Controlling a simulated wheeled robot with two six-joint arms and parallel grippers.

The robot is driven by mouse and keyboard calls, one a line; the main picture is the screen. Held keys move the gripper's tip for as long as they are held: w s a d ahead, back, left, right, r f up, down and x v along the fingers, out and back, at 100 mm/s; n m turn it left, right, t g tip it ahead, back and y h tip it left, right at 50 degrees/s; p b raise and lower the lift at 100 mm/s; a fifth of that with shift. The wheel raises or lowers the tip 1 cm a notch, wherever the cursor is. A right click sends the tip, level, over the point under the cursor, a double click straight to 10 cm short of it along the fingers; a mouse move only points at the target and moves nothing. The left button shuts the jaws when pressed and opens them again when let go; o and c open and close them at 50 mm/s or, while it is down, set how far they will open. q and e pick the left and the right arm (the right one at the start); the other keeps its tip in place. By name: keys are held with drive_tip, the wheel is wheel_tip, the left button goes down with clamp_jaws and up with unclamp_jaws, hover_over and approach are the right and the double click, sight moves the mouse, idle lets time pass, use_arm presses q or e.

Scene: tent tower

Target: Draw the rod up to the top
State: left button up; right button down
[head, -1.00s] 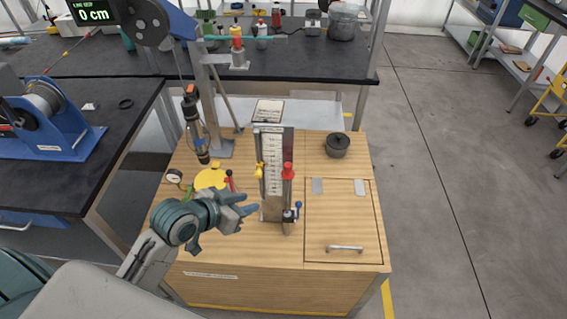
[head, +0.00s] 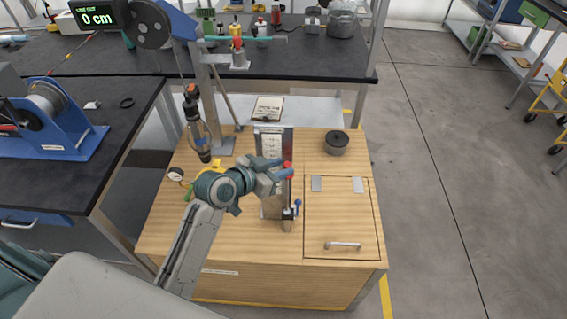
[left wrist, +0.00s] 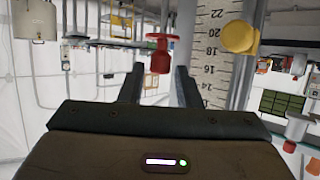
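An upright panel with a white numbered scale (head: 272,143) stands on the wooden cabinet, and its numbers also show in the left wrist view (left wrist: 218,45). A red knob (head: 287,165) sits at the panel's right side, on what looks like a slim upright rod (head: 290,190). My left gripper (head: 283,169) is at the knob, its arm covering the middle of the scale. In the left wrist view the red knob (left wrist: 159,52) lies between and beyond the two spread fingers, with gaps on both sides. A yellow knob (left wrist: 239,37) shows beside the scale there. My right gripper is out of view.
A blue-handled valve (head: 291,212) is at the panel's foot. A dark pot (head: 336,142) stands behind right, and a hatch with a handle (head: 343,245) lies at right. A dark tool (head: 197,125) hangs at left. The display (head: 97,16) reads 0 cm.

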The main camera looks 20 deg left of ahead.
use_arm(q)
drive_tip(key=shift+x, duration=0.85)
clamp_jaws()
wheel_tip(320, 180, up, 10)
drive_tip(key=p, duration=0.7)
drive_tip(key=shift+f, duration=0.2)
unclamp_jaws()
drive_tip(key=shift+r, duration=0.1)
drive_tip(key=shift+s, duration=0.1)
